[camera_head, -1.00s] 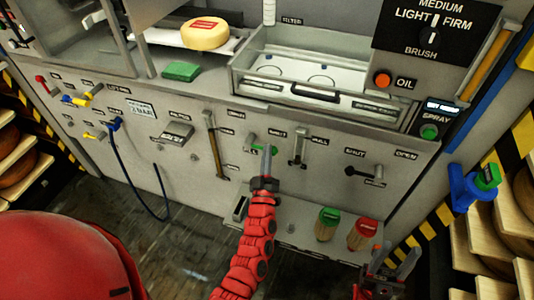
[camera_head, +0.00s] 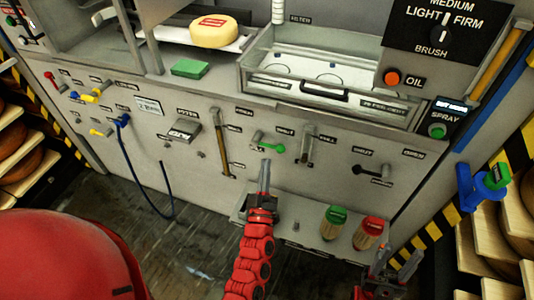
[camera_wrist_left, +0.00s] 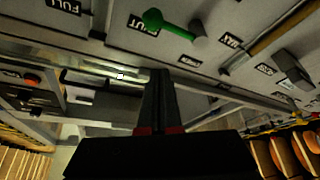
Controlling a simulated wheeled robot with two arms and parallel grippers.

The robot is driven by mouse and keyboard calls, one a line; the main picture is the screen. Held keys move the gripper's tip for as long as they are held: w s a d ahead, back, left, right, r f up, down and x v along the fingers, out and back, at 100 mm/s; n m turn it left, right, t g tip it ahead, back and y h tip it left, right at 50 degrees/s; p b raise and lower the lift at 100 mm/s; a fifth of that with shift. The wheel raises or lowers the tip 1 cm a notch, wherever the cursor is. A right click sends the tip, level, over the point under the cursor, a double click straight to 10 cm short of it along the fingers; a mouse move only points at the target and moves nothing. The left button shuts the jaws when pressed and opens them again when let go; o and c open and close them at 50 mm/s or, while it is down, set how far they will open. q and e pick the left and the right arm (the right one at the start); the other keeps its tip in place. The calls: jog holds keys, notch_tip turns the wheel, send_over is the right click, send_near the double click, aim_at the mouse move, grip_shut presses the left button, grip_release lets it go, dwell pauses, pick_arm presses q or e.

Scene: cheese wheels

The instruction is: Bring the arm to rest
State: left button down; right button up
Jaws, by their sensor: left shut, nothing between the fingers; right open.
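My left arm comes up from the bottom middle of the head view, with red links. Its gripper (camera_head: 264,178) is shut and empty, in front of the machine's lower panel. It stands just below a green-ended lever (camera_head: 272,147), apart from it. In the left wrist view the shut fingers (camera_wrist_left: 158,100) show dark in the middle, with the green lever (camera_wrist_left: 166,24) beyond them near the top. My right gripper (camera_head: 391,266) is at the lower right of the head view, open and empty, near the floor side of the lower shelf.
A shelf (camera_head: 290,236) along the panel's foot holds a green-capped brush (camera_head: 333,223) and a red-capped brush (camera_head: 369,233). A black lever (camera_head: 370,170) and a grey lever (camera_head: 307,146) stick out of the panel. A blue hose (camera_head: 139,185) hangs at left. Cheese racks flank both sides.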

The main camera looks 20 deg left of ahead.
pick_arm(q)
jog(key=shift+v, duration=1.1)
